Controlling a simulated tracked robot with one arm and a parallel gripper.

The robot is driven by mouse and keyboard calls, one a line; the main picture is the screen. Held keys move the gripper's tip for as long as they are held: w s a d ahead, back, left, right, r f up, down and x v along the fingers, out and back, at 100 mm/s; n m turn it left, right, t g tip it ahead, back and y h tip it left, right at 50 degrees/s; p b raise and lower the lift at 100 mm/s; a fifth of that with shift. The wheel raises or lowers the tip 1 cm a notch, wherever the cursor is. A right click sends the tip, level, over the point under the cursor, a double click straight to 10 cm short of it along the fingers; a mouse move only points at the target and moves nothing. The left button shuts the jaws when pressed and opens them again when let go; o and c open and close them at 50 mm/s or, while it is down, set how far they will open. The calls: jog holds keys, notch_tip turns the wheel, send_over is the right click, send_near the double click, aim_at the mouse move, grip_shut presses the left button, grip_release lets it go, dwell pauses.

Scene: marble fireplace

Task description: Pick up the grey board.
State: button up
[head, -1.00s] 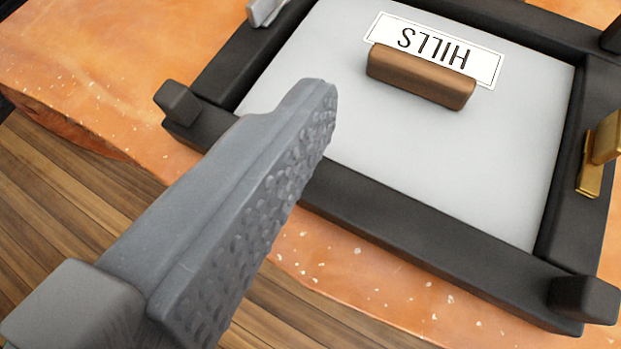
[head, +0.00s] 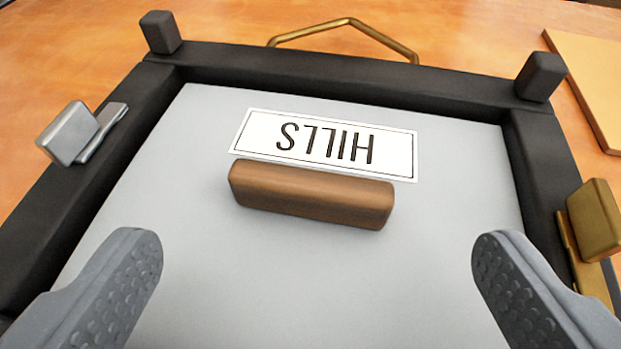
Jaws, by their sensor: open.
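The grey board (head: 430,255) lies flat inside a black frame (head: 330,80). A brown block-shaped handle (head: 311,195) is on its face, just below a white label (head: 325,143) that reads "HILLS" upside down. My gripper (head: 317,255) is open, with one finger at the lower left and one at the lower right of the view. The fingers are wide apart, over the near part of the board, with the brown handle farther off and between them. Nothing is between the fingertips. The near edge of the frame is out of view.
A silver latch (head: 72,135) is on the frame's left side and a gold latch (head: 592,225) on its right. Black corner blocks (head: 540,76) rise from the frame. A gold wire hanger (head: 345,24) is behind it. A tan panel (head: 590,75) lies at the far right on the orange stone surface (head: 60,45).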

aim_at(310, 194)
jog(key=b+x, duration=0.1)
jog(key=x, duration=0.4)
jog(key=shift+a+b, duration=0.1)
jog(key=shift+b, duration=0.25)
jog(key=shift+r, duration=0.1)
jog(key=c, duration=1.1)
jog(key=shift+c, duration=0.2)
jog(key=shift+r, duration=0.15)
